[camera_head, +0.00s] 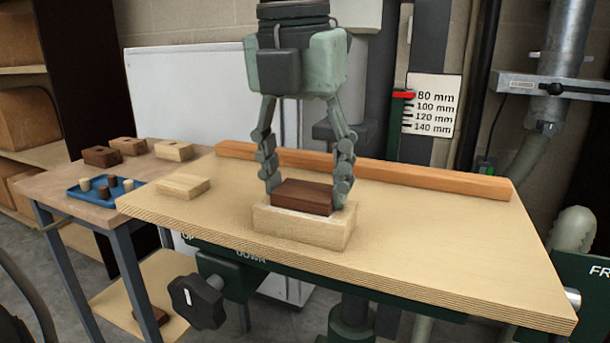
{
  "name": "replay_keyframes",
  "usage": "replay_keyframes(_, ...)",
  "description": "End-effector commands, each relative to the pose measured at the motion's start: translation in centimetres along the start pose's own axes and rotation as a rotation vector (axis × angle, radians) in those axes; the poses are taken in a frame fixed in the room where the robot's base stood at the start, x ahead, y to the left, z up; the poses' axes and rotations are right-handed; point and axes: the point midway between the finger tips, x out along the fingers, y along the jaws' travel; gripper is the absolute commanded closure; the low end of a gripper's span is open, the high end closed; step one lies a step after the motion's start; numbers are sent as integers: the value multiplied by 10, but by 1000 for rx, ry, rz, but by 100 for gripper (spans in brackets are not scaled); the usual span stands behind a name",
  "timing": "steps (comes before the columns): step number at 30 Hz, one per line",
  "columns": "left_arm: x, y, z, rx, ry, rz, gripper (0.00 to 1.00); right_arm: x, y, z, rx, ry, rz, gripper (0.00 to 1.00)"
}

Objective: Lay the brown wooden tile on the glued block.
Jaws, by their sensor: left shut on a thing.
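The brown wooden tile (302,197) is dark and rectangular. It is at the top of the pale glued block (303,229), within the block's outline. A thin whitish strip, which looks like glue, shows along the block's top around the tile. My left gripper (305,187) points straight down and is shut on the tile, one finger at each end. Whether the tile's underside touches the block all along cannot be told. The block lies on the plywood table. My right gripper is not in view.
The plywood table (430,240) has an orange-brown wooden rail (400,175) along its back. A loose pale block (183,186) lies at its left. A side bench (60,185) holds a blue tray (80,193) with pegs and several blocks. The table's right side is clear.

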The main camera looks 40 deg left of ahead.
Motion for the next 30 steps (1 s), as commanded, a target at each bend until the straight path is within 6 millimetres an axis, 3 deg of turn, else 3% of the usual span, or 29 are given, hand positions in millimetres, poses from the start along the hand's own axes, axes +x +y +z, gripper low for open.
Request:
replay_keyframes(5, 2, 0, 0, 0, 0, 0, 69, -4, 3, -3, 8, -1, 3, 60)
replay_keyframes(6, 1, 0, 0, 0, 0, 0, 36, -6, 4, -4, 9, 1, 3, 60)
replay_keyframes(10, 1, 0, 0, 0, 0, 0, 20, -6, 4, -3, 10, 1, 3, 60)
replay_keyframes(22, -2, 0, 0, 0, 0, 0, 20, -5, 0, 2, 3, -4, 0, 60)
replay_keyframes(24, -5, 0, 1, 0, 0, -1, 20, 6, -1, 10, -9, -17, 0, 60)
replay_keyframes(30, -42, 0, 2, -2, -6, 1, 20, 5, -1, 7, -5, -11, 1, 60)
